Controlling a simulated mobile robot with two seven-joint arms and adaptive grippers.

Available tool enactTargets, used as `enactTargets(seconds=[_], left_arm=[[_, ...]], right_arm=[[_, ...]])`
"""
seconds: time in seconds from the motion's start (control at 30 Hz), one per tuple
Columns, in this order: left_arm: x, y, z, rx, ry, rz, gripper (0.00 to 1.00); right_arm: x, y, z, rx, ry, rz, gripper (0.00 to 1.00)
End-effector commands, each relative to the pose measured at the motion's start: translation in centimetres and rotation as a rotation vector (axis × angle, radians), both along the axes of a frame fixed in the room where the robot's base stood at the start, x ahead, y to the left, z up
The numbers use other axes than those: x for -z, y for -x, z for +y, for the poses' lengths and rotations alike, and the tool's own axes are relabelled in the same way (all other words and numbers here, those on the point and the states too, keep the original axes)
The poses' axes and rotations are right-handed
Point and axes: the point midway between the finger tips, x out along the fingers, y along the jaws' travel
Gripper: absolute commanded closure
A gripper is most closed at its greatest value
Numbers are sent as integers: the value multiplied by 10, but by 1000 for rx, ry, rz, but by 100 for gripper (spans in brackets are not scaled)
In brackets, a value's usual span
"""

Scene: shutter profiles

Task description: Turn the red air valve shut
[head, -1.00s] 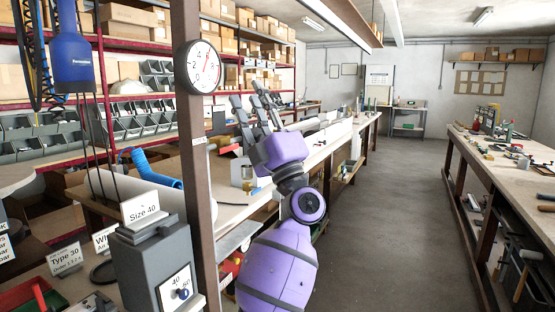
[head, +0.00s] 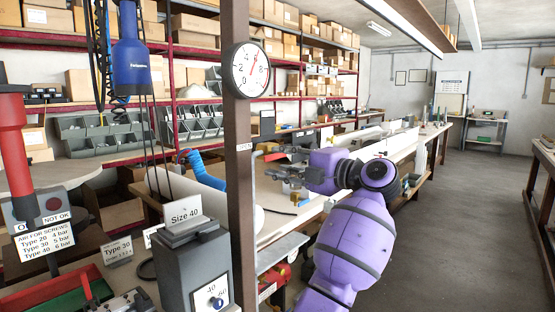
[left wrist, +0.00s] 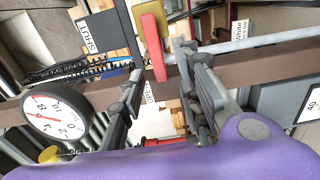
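The red valve handle (left wrist: 152,47) shows in the left wrist view as a flat lever beside a brass-coloured body (left wrist: 154,18). A SHUT label (left wrist: 86,36) is to its left, and an OPEN label (head: 243,147) is on the brown post in the head view. I cannot make out the handle in the head view. My left gripper (head: 272,165) points left toward the post. In the left wrist view its fingers (left wrist: 160,65) are apart, with the handle's lower end appearing between the tips. I cannot tell whether they touch it. My right gripper is not in view.
A round gauge (head: 249,70) is on the brown post (head: 236,200), close to my gripper. A grey pipe (left wrist: 245,42) runs beside the valve. A grey box with a dial (head: 190,265) stands before the post. The aisle floor (head: 460,220) at right is clear.

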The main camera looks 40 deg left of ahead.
Motion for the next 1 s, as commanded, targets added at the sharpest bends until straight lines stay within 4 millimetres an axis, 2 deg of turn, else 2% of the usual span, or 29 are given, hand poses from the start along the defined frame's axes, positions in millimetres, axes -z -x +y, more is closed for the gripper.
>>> enactTargets(seconds=[0.1,0.2,0.47,0.73,1.0], left_arm=[[-1,-1,14,-1,-2,0,69],[0,-2,20,1,-1,1,69],[0,-2,21,1,0,0,69],[0,-2,21,1,-1,0,100],[0,-2,21,1,-1,0,100]], right_arm=[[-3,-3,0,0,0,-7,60],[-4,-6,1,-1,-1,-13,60],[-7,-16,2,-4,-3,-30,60],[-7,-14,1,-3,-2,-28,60],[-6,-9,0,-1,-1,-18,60]])
